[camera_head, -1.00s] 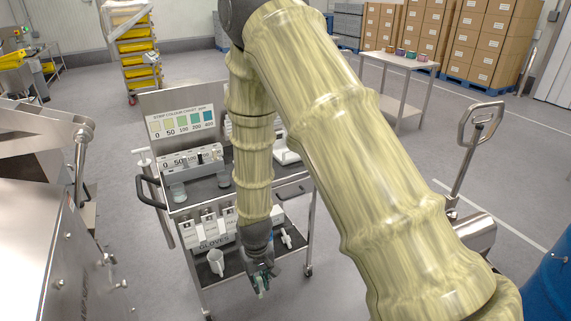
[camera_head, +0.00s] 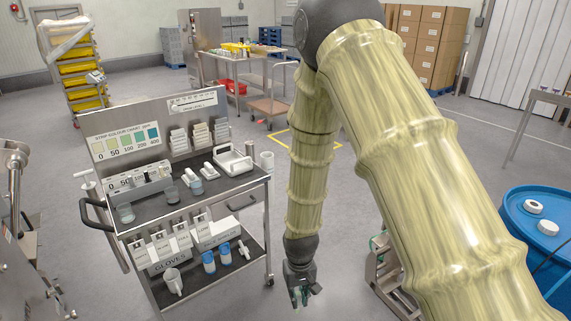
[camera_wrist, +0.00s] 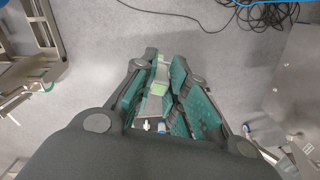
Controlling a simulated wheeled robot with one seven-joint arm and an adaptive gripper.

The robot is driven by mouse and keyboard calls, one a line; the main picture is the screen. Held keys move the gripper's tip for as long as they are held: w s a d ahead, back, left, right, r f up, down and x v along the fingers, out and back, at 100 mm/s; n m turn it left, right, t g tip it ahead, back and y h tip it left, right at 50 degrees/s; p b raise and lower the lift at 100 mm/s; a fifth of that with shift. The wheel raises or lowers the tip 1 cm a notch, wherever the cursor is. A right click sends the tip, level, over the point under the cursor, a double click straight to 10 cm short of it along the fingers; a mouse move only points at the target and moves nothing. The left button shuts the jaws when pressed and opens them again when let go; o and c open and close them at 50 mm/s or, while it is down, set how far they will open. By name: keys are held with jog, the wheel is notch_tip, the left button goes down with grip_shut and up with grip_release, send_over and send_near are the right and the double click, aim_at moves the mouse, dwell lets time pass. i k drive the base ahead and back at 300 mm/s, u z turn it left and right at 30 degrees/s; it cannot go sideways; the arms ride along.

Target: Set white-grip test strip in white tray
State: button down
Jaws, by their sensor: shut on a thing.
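My gripper (camera_head: 302,292) hangs low, right of the cart in the head view, below its top shelf. In the wrist view my gripper (camera_wrist: 158,82) has its green-padded fingers closed around a thin strip (camera_wrist: 152,104). The strip is whitish with pale green patches; its grip is partly hidden between the fingers. The white tray (camera_head: 238,169) sits on the cart's top shelf at the right end, apart from my gripper.
The cart (camera_head: 262,178) carries beakers (camera_head: 126,213), small white items and a strip colour chart (camera_head: 127,143). Its lower shelf holds glove boxes, a white jug (camera_head: 173,283) and blue-and-white bottles (camera_head: 209,262). A blue barrel (camera_head: 545,215) stands right. Grey floor is open behind my arm.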

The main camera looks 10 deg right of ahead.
aim_at(230, 162)
jog(key=z, duration=1)
jog(key=i, duration=1.6)
jog(key=u, duration=1.7)
